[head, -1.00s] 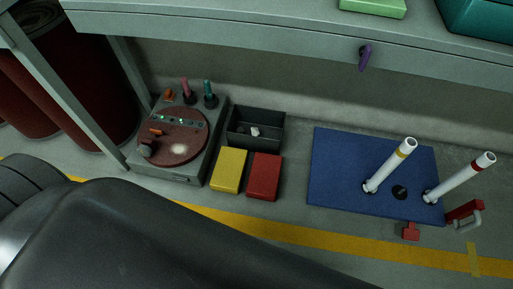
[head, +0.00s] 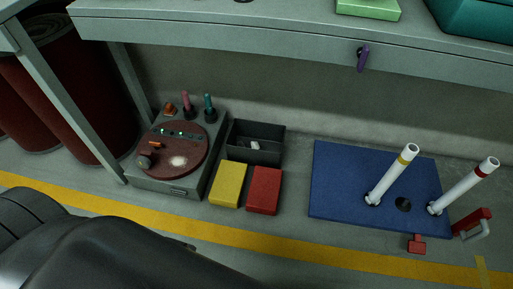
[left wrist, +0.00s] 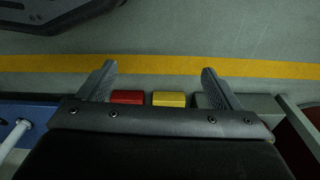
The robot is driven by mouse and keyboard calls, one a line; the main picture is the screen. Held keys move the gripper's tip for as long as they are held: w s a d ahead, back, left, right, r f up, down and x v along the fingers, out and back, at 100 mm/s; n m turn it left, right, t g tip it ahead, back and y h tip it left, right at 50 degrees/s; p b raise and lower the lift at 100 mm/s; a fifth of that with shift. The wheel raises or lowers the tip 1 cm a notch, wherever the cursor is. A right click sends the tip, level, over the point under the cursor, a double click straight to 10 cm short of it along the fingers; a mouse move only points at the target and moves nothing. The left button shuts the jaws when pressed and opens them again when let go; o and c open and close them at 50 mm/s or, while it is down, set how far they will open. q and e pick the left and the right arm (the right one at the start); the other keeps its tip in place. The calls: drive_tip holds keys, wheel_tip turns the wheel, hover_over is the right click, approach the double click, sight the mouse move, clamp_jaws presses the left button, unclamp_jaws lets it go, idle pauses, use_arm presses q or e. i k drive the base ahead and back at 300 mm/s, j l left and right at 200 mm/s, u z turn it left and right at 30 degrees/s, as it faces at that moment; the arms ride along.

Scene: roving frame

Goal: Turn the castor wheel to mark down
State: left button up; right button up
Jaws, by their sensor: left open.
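I cannot make out a castor wheel or its mark for certain in either view. A low grey unit (head: 172,189) on the floor carries a round red-brown disc (head: 182,148) with a pale spot and several small parts on it. A small dark round part (head: 144,161) sits at the disc's left edge; I cannot tell what it is. My left gripper (left wrist: 159,67) is open and empty in the left wrist view, its fingers spread above the floor. In the head view my dark arm fills the lower left and its fingers are hidden. My right gripper is in neither view.
A yellow block (head: 228,184) and a red block (head: 264,190) lie before a black bin (head: 250,156). A blue board (head: 335,190) with two white tubes is at right. A grey shelf (head: 220,27) overhangs. Floor around the yellow line (head: 310,253) is mostly clear.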

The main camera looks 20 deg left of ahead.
sight(143, 162)
drive_tip(key=u, duration=1.9)
